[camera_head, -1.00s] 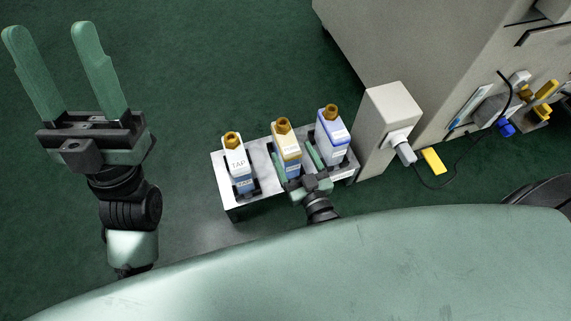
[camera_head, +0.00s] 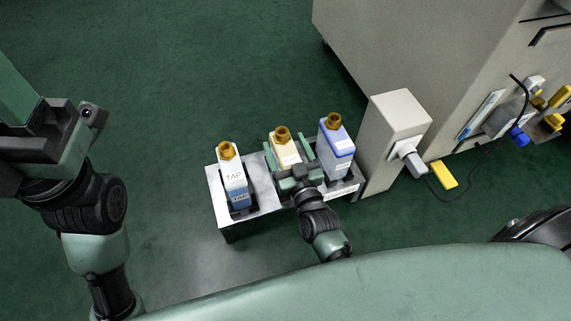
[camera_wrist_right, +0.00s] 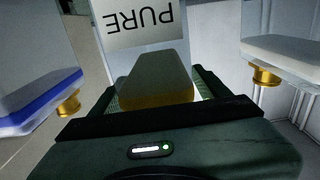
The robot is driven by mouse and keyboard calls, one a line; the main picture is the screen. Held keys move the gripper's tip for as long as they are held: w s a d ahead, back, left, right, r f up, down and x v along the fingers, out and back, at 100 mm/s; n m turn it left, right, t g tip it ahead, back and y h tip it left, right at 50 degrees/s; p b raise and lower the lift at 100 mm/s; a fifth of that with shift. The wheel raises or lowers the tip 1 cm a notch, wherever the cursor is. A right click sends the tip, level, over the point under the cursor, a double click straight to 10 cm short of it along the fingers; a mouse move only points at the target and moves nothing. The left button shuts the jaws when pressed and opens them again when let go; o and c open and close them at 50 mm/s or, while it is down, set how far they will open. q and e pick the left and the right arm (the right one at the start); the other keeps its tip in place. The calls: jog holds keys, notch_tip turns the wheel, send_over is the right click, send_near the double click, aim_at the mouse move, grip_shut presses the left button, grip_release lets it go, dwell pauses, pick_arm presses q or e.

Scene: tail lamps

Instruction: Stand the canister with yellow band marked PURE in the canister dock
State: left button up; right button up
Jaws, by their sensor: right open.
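The canister with yellow band (camera_head: 285,148) stands upright in the middle of a grey rack, with an amber cap on top. In the right wrist view its PURE label (camera_wrist_right: 138,24) shows upside down. My right gripper (camera_head: 289,149) is open, with one finger on each side of this canister; contact cannot be told. The left gripper (camera_head: 18,95) is at the left edge, its fingers mostly cut off by the frame. I cannot make out which part is the canister dock.
In the rack (camera_head: 265,198), a white and blue TAP canister (camera_head: 236,180) stands left and a blue-banded canister (camera_head: 337,145) stands right, both close to my right fingers. A beige box (camera_head: 392,145) and large machine (camera_head: 425,60) stand right. Green floor is clear behind the rack.

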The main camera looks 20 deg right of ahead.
grip_shut()
jog(key=shift+r, duration=0.1)
jog(key=shift+r, duration=0.1)
